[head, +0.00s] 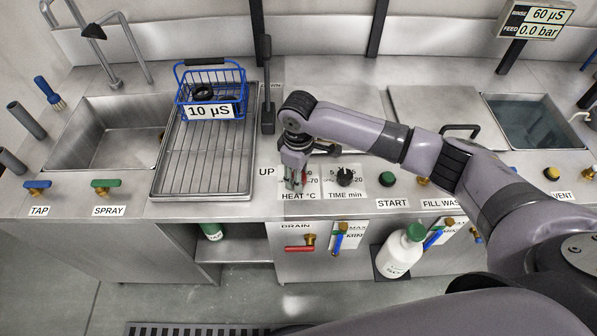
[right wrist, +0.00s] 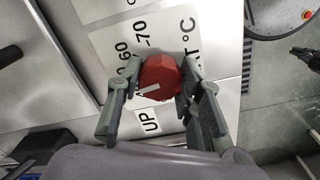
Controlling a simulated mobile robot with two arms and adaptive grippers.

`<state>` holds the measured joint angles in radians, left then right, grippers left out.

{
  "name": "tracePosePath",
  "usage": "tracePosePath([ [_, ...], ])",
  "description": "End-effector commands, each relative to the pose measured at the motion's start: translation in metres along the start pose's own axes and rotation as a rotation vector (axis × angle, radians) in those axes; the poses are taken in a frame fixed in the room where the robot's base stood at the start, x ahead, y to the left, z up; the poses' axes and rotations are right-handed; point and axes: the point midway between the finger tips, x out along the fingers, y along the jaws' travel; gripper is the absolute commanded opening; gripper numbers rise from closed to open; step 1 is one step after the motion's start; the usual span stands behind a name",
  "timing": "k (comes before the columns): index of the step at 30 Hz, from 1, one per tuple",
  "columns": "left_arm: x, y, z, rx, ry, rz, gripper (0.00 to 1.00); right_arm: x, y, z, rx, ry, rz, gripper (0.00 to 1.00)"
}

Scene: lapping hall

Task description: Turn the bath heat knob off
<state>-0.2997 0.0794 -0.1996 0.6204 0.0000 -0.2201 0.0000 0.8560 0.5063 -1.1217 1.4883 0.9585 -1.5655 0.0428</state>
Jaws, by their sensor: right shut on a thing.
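The bath heat knob (right wrist: 160,78) is red and faceted, with a white pointer line, on a white label plate (right wrist: 112,42) reading 60, -70 and °C. In the right wrist view its pointer line lies toward the lower left, toward the UP label; I cannot tell which mark it points at. My right gripper (right wrist: 161,72) is shut on the knob, one finger on each side. In the head view this gripper (head: 296,182) comes down over the HEAT °C label and hides most of the knob. My left gripper is not in view.
The black TIME min knob (head: 345,177) sits just right of the heat knob, then the green START button (head: 387,179). A blue wire basket (head: 212,90) stands on the ridged drain tray at left. A white bottle (head: 400,252) stands below the front edge.

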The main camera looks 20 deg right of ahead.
Motion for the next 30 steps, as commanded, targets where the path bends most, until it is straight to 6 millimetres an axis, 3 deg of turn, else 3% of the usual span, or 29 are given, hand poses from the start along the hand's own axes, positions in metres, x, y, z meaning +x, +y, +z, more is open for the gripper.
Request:
tracePosePath([
  [12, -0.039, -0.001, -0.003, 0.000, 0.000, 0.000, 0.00, -0.004, 0.000, 0.000, -0.366, -0.001, -0.001, 0.06],
  [30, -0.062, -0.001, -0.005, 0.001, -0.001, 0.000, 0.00, -0.002, 0.000, -0.001, -0.931, 0.001, 0.001, 0.06],
])
